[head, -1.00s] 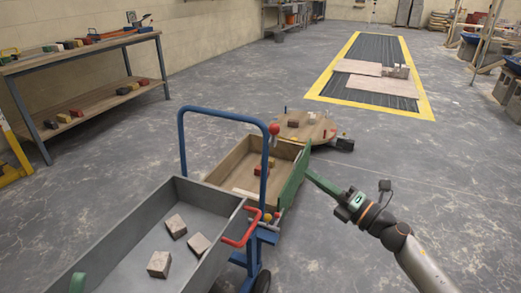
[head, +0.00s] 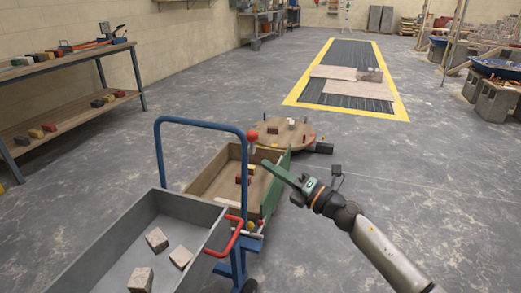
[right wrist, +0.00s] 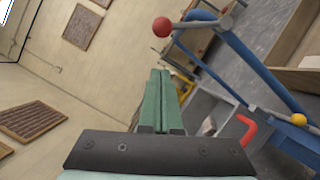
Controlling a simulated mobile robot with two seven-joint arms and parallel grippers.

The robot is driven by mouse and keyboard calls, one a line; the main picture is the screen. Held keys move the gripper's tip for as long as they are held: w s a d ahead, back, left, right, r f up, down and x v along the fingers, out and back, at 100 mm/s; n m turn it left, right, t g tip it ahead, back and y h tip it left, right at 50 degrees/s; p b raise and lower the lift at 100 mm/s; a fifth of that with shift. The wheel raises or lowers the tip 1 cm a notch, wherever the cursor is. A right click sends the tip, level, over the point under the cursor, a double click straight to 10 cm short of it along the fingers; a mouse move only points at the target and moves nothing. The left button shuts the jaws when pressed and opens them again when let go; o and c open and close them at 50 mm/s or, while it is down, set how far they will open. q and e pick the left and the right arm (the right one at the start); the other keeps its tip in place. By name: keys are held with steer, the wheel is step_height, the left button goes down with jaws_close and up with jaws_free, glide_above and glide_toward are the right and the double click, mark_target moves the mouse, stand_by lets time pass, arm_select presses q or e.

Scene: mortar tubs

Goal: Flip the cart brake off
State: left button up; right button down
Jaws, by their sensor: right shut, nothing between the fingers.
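The cart has a blue tube frame (head: 157,150) and a grey tub (head: 95,238). A lever with a red ball knob (head: 253,135) stands at the frame's right upright; the knob also shows in the right wrist view (right wrist: 163,26). A red bent handle (head: 236,238) sits lower on the frame. I cannot tell for sure which of these is the brake. My right gripper (head: 268,164) is shut and empty, its green fingers pointing left, just below and right of the red knob. In the right wrist view its fingertips (right wrist: 160,73) appear apart from the knob. My left gripper is out of view.
Light blocks (head: 157,240) lie in the grey tub. A workbench (head: 75,60) is at left.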

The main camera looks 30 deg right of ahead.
mark_target(251, 141)
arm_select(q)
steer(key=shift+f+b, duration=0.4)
arm_select(e)
steer(key=w+r, duration=0.2)
steer(key=w, duration=0.4)
steer(key=shift+w, duration=0.2)
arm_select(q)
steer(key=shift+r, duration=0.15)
arm_select(e)
steer(key=shift+d+r, duration=0.1)
steer(key=shift+r, duration=0.05)
steer(key=shift+d+r+p, duration=0.15)
steer(key=shift+r+p, duration=0.05)
steer(key=shift+p, duration=0.75)
arm_select(q)
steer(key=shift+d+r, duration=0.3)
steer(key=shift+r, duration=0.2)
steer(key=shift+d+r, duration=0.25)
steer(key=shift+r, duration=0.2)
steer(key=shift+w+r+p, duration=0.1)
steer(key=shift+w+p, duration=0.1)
steer(key=shift+p, duration=0.1)
arm_select(e)
steer(key=shift+w+r+m, duration=0.1)
steer(key=shift+m, duration=0.2)
